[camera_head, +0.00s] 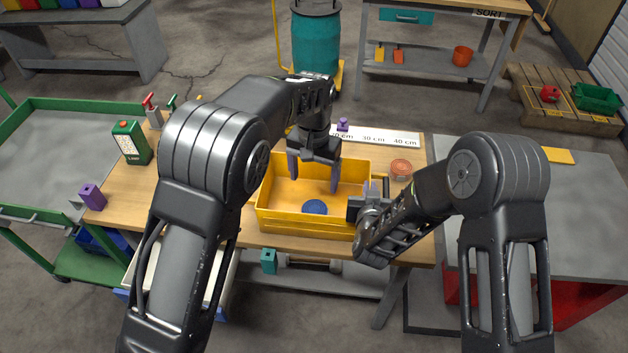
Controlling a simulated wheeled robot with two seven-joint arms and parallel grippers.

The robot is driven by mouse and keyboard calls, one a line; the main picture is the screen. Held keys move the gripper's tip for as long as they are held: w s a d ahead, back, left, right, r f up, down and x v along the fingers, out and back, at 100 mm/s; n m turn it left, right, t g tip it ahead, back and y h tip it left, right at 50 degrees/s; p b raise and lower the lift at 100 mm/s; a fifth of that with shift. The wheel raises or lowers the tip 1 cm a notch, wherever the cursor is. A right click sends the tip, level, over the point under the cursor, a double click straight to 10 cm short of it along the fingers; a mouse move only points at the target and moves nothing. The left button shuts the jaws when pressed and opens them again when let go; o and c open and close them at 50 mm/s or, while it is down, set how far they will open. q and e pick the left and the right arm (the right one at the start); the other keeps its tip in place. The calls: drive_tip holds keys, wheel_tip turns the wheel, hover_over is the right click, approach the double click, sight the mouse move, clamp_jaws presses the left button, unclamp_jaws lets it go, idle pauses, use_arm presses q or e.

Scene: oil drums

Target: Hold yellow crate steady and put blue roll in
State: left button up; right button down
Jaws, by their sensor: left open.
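The yellow crate (283,222) stands on the wooden workbench, in the middle of the head view. The blue roll (315,207) lies inside the crate, on its floor near the front wall. My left gripper (313,178) is over the crate, pointing down, its two purple fingers spread apart with nothing between them. The roll is below and in front of these fingers. My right gripper (370,188) is at the crate's right wall, its fingers close together at the rim and seemingly closed on it. Its wrist partly hides that corner of the crate.
An orange-brown roll (401,168) stands right of the crate. A white ruler strip (375,137) and a purple piece (343,124) are behind it. A green can (131,143) and a purple block (92,196) are on the left. A grey table (585,210) stands at right.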

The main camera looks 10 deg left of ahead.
idle(0.4)
drive_tip(key=c, duration=1.5)
unclamp_jaws()
drive_tip(key=shift+c, duration=0.2)
drive_tip(key=v, duration=1.2)
